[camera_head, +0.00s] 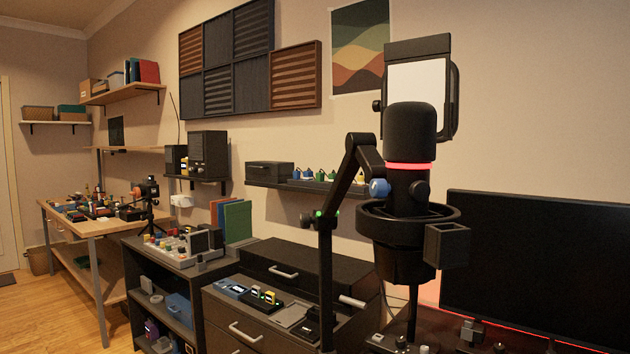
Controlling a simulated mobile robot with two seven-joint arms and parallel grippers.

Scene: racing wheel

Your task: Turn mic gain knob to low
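A large black microphone (410,135) with a glowing red ring stands upright at the right of centre, close to me. A round dark knob (421,189) sticks out of its body below the ring; I cannot tell which way it is set or read any marking on it. A black ring mount (372,217) goes around the lower body. A jointed black stand arm (329,250) with a blue knob (379,187) and small green lights reaches up beside the microphone. Neither of my grippers is in view.
A dark monitor (540,265) fills the lower right. Small controls (402,343) show at the bottom edge below the microphone. A black drawer cabinet (240,325) with small devices on top stands left of the stand arm. A wooden workbench (92,228) is farther left, with open floor before it.

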